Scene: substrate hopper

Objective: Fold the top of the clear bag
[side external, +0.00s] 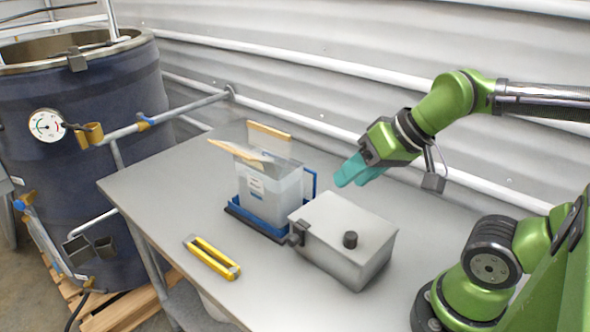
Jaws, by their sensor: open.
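The clear bag (283,191) stands upright on the table with a white label on its front. Its lower part looks filled with pale content, and its upper part is see-through. A tan strip (240,151) lies tilted along the front of its top, and another tan strip (270,132) stands behind. A blue holder (262,222) surrounds the bag's base. My gripper (352,172) has teal fingers and is open and empty. It hangs to the right of the bag, apart from it, above and behind the grey box.
A grey metal box (345,238) with a black knob stands right of the bag, close to the holder. A yellow clamp-like bar (212,257) lies at the table's front. A large dark vat (85,165) with pipes stands left. The table (160,185) is clear left of the bag.

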